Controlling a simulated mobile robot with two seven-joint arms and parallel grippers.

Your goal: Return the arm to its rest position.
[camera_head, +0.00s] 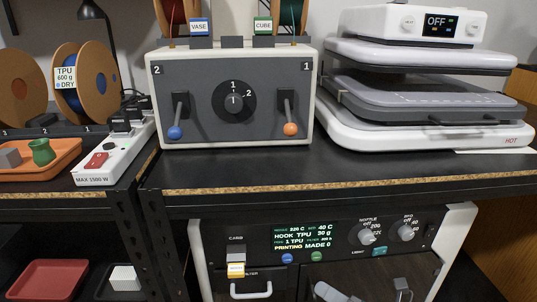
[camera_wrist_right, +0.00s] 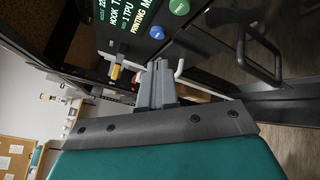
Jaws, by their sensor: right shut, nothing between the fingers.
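My right gripper (camera_head: 403,284) pokes into the bottom of the head view with only its grey tip showing, in front of the printer's dark lower front. In the right wrist view its grey fingers (camera_wrist_right: 157,88) are together with nothing between them. They appear apart from the printer's white handle (camera_wrist_right: 181,70). The rest of my right arm is below the head view. My left gripper is not in view.
The printer (camera_head: 320,241) with its display stands under the dark worktop (camera_head: 230,170). A black door handle (camera_wrist_right: 262,55) is close in the wrist view. A two-lever box (camera_head: 232,128) and a heat press (camera_head: 420,134) stand on top. A power strip (camera_head: 115,152) is at left.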

